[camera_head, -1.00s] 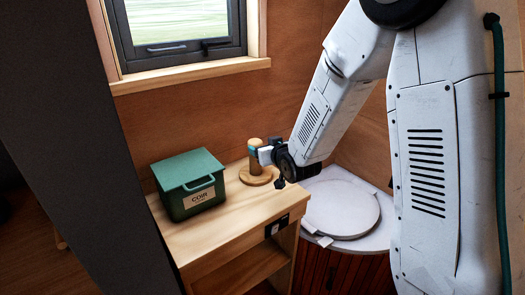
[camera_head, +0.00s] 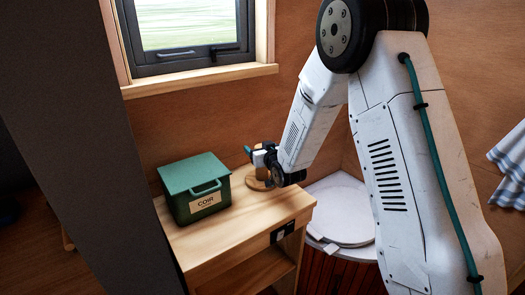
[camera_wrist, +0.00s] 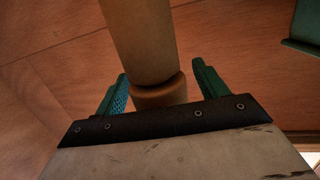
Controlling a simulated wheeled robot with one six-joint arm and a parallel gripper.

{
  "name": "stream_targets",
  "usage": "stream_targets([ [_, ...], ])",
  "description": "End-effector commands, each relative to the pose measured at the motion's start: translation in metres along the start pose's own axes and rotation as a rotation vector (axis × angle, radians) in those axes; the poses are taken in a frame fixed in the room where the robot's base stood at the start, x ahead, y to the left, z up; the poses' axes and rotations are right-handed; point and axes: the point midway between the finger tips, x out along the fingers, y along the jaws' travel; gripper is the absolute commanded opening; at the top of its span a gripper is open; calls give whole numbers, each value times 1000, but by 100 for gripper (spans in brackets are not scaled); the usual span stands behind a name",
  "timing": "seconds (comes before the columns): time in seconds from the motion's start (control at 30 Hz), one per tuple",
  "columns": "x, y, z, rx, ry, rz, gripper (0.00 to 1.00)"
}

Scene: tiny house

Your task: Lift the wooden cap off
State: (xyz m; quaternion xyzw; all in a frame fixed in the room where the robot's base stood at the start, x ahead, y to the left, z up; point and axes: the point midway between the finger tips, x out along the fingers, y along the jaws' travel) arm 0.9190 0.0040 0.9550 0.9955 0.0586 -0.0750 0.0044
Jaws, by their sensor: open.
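The wooden cap (camera_wrist: 160,93) is the wider, darker round end on a pale wooden cylinder (camera_wrist: 140,40) in the wrist view. My gripper (camera_wrist: 158,88) is open, with one teal finger on each side of the cap and visible gaps to both. In the head view my gripper (camera_head: 258,153) is at the upper part of the wooden piece and hides the cap. Below it, part of the cylinder (camera_head: 262,172) and its round wooden base (camera_head: 256,184) show on the wooden cabinet top. The cap's far side is hidden.
A green lidded box (camera_head: 196,188) labelled COIR stands left of the round base on the cabinet (camera_head: 235,232). The window sill (camera_head: 200,80) and wooden wall are behind. A white round lid (camera_head: 340,215) lies to the right. The cabinet's front top is clear.

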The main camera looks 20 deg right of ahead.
Motion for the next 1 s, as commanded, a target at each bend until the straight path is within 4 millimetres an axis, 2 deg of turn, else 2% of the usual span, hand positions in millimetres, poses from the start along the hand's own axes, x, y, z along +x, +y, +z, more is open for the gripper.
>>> stream_targets([
  [0.2,0,0,0,0,0,0,72],
  [0.37,0,0,0,0,0,0,28],
  [0.4,0,0,0,0,0,0,24],
  [0.67,0,0,-4,0,1,0,24],
  [1.0,-3,0,-20,0,1,0,24],
])
